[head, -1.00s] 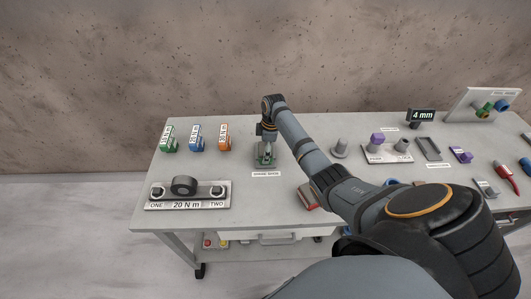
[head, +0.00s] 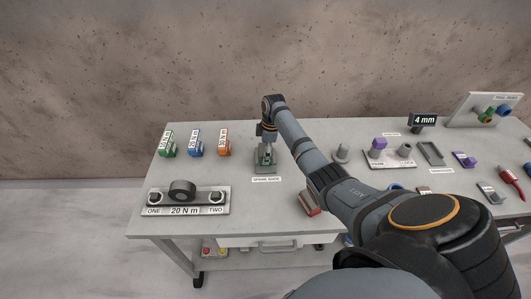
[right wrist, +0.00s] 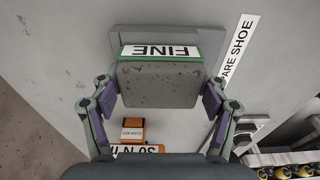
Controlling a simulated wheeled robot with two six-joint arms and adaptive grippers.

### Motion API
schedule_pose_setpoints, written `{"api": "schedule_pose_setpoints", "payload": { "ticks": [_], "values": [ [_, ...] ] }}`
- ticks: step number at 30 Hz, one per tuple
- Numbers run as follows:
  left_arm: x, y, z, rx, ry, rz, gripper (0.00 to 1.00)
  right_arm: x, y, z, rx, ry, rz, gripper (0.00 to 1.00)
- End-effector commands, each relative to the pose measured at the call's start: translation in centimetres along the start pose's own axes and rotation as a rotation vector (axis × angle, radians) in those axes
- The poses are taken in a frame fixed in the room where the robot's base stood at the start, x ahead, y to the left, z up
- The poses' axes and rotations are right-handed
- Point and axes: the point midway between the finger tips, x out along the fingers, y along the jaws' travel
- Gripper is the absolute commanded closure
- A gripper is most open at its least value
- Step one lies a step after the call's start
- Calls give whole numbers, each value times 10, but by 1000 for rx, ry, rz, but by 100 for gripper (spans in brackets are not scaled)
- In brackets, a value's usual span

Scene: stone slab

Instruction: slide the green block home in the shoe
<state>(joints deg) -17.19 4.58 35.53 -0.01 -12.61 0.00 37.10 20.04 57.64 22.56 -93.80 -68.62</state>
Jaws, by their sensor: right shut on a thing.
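The green block (right wrist: 160,54) has a white label reading FINE and a grey face towards my wrist camera. My right gripper (right wrist: 158,90) is shut on it, with one purple pad at each side. The grey shoe (right wrist: 125,34) lies behind the block, and its slot is hidden, so I cannot tell how far in the block sits. In the head view my right gripper (head: 265,146) points down over the shoe (head: 265,166), at the SPARE SHOE label. My left gripper is not in view.
Green (head: 168,144), blue (head: 196,144) and orange (head: 224,144) labelled blocks stand to the left. A 20 N m fixture (head: 187,201) is at the front left. A grey peg (head: 341,152), a plate (head: 390,159) and tools are right. Table between fixture and shoe is clear.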

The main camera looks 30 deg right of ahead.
Motion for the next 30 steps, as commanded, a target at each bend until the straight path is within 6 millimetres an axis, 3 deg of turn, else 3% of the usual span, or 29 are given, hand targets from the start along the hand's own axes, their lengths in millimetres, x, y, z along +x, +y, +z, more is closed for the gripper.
{"api": "schedule_pose_setpoints", "payload": {
  "ticks": [2,3,8,20,23,30],
  "values": [
    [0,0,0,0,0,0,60,-1,1,0,0,0,2,68],
    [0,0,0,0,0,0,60,-1,1,0,0,1,2,24],
    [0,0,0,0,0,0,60,-1,1,0,0,1,2,2],
    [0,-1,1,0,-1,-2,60,-2,0,0,0,0,1,0],
    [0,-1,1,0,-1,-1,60,-14,1,0,0,0,4,0],
    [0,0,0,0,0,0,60,-73,2,0,0,0,7,0]
  ]
}}
